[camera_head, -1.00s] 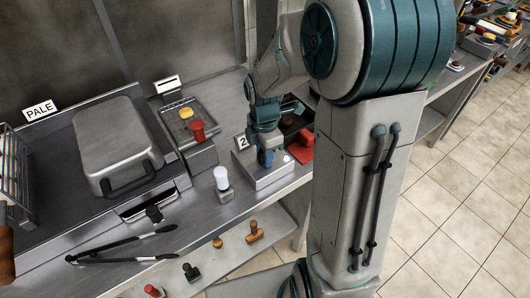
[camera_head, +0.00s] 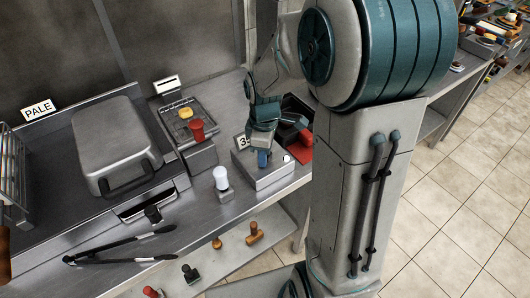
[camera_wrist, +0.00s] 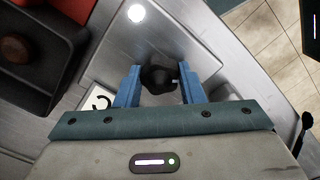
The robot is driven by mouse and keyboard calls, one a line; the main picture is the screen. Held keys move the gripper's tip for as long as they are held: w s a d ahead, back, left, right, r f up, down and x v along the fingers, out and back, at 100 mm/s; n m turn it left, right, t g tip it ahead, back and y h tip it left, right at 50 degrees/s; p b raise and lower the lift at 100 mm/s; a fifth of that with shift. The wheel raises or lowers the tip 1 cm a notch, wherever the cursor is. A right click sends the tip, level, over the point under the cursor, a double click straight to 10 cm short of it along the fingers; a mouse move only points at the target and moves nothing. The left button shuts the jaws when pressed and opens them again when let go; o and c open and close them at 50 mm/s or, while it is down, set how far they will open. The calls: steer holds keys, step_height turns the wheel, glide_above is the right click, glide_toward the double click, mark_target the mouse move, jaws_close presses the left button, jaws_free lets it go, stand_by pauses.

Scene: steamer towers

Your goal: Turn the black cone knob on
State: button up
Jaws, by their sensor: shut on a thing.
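The black cone knob (camera_wrist: 158,80) sits on a grey metal box (camera_head: 262,180) at the right end of the counter. My gripper (camera_wrist: 158,72) points down onto it, with its two blue fingers on either side of the knob and shut on it. In the head view my gripper (camera_head: 263,158) hides the knob. A round white light (camera_wrist: 137,13) glows on the box top; it also shows in the head view (camera_head: 287,158). A small number card (camera_head: 242,141) stands behind the box, partly covered by my gripper.
A box with a red knob (camera_head: 197,130) and one with a white knob (camera_head: 221,180) stand to the left. Black and red containers (camera_head: 300,150) lie close on the right. Tongs (camera_head: 120,247) lie at the counter's front. A lower shelf holds several small knobs.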

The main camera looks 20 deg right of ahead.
steer(key=m, duration=0.3)
steer(key=shift+s+f, duration=0.1)
steer(key=shift+f, duration=0.05)
steer(key=shift+m, duration=0.3)
steer(key=shift+f+m, duration=0.1)
steer(key=shift+m, duration=0.8)
steer(key=m, duration=0.5)
steer(key=shift+s+b, duration=0.1)
steer(key=shift+b, duration=0.25)
steer(key=o, duration=1)
